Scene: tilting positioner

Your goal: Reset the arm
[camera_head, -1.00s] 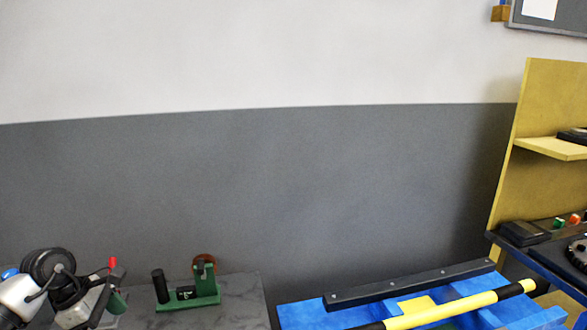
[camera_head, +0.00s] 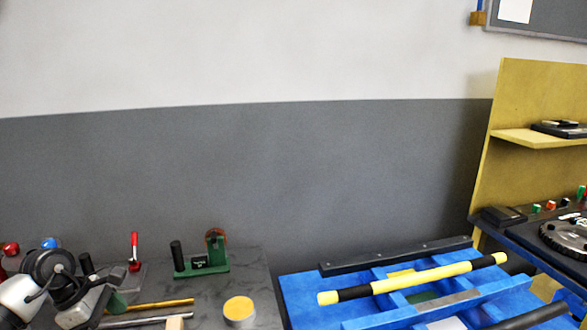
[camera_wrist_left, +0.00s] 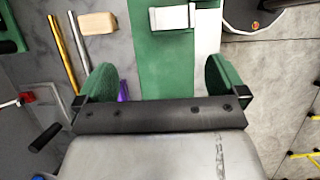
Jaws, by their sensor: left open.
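My left gripper (camera_head: 112,290) is at the lower left of the head view, over the grey marbled bench. In the left wrist view it shows two green fingertips (camera_wrist_left: 160,80) wide apart with nothing between them. Below them lies a green plate (camera_wrist_left: 161,55) with a white fitting (camera_wrist_left: 172,17). In the head view a blue frame (camera_head: 300,295) at the lower right carries a yellow and black bar (camera_head: 415,276), which slants up to the right. I cannot tell which part is the task's arm. My right gripper is not in view.
The bench holds a green fixture (camera_head: 204,262), a red-handled lever (camera_head: 134,250), a brass rod (camera_head: 150,304), a steel rod (camera_head: 146,320), a wooden block (camera_head: 175,323) and a yellow-topped tin (camera_head: 239,308). A yellow shelf unit (camera_head: 495,170) stands at right, above a dark machine.

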